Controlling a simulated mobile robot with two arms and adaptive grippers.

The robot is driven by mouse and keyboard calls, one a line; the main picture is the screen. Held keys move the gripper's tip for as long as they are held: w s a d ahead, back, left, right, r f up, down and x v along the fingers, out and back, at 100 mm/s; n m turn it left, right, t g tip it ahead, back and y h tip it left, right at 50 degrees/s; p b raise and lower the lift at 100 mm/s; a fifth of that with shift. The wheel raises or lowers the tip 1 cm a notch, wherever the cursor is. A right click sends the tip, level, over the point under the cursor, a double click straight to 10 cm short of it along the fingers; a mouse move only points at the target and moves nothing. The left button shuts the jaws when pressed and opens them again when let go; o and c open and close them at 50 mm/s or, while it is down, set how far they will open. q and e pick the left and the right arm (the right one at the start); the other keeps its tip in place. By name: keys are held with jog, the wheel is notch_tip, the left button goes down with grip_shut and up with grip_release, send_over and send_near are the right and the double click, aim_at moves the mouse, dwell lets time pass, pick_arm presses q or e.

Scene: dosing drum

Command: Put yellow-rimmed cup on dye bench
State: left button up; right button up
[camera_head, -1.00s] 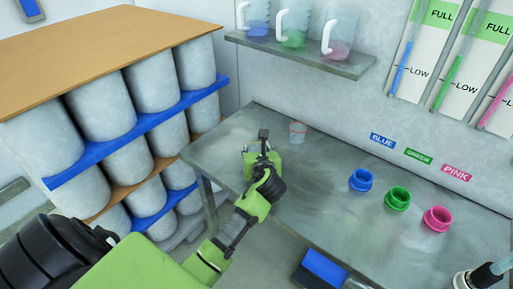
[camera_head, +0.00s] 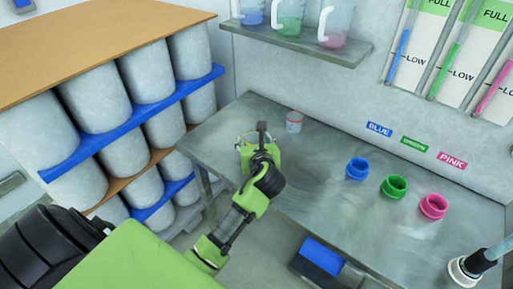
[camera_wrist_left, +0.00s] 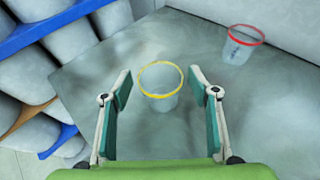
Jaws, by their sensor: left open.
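The yellow-rimmed cup (camera_wrist_left: 160,103) is clear and stands upright on the grey metal bench (camera_wrist_left: 82,92). In the left wrist view it sits between the two fingers of my left gripper (camera_wrist_left: 161,86), with a gap on each side. In the head view my left gripper (camera_head: 252,138) is over the left end of the bench (camera_head: 330,185) and hides most of this cup. The left gripper is open and holds nothing. My right gripper is not in view.
A red-rimmed cup (camera_head: 294,122) stands close behind, to the right. Blue (camera_head: 357,169), green (camera_head: 394,187) and pink (camera_head: 433,206) collars sit on the bench's right part. A shelf (camera_head: 300,42) with jugs hangs above. A drum rack (camera_head: 135,115) stands left.

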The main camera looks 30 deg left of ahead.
pick_arm(q)
jog(key=v, duration=0.9)
jog(key=shift+s+r, duration=0.15)
jog(key=shift+s, duration=0.1)
jog(key=shift+d, duration=0.15)
